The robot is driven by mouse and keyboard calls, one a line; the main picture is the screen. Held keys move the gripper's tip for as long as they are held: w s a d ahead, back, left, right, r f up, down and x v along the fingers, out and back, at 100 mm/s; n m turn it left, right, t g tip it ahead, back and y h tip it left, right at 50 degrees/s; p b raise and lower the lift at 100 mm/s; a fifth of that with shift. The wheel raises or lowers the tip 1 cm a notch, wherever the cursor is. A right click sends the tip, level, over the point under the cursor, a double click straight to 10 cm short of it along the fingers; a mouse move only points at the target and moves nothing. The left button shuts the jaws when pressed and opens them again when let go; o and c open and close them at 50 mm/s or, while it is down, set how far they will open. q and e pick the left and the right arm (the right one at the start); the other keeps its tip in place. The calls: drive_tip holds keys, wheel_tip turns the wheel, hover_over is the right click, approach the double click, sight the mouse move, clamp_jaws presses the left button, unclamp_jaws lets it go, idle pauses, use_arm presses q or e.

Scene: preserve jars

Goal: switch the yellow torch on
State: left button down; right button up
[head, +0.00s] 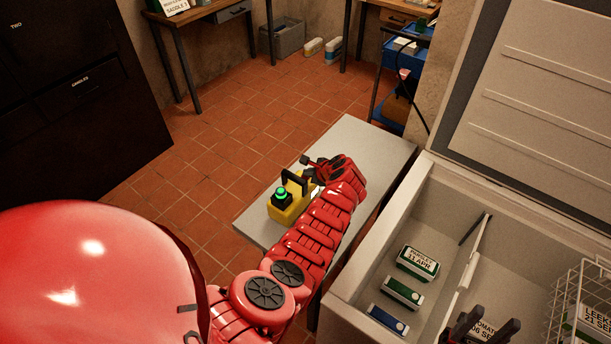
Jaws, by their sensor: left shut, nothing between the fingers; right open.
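The yellow torch (290,207) stands on a narrow grey bench top (370,150) in the head view. It has a black handle, and a black part on its near left side carries a bright green glowing button (282,195). A pale bright patch shows beside its right end, partly covered by my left arm. My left gripper (307,163) is shut and empty, just behind and above the torch; I cannot tell if it touches the handle. My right gripper (485,330) is open and empty at the bottom right, over the chest freezer.
The open chest freezer (375,262) holds labelled boxes (418,262) and a white wire basket (585,290); its raised lid (545,90) fills the upper right. A dark cabinet (75,90) stands at left. Tables and a grey crate (284,38) are at the back. Tiled floor between is clear.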

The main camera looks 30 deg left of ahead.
sight(308, 178)
use_arm(q)
drive_tip(key=shift+r+p, duration=0.4)
wheel_tip(308, 178, up, 6)
drive_tip(key=p, duration=0.6)
drive_tip(key=shift+r, duration=0.1)
idle(0.4)
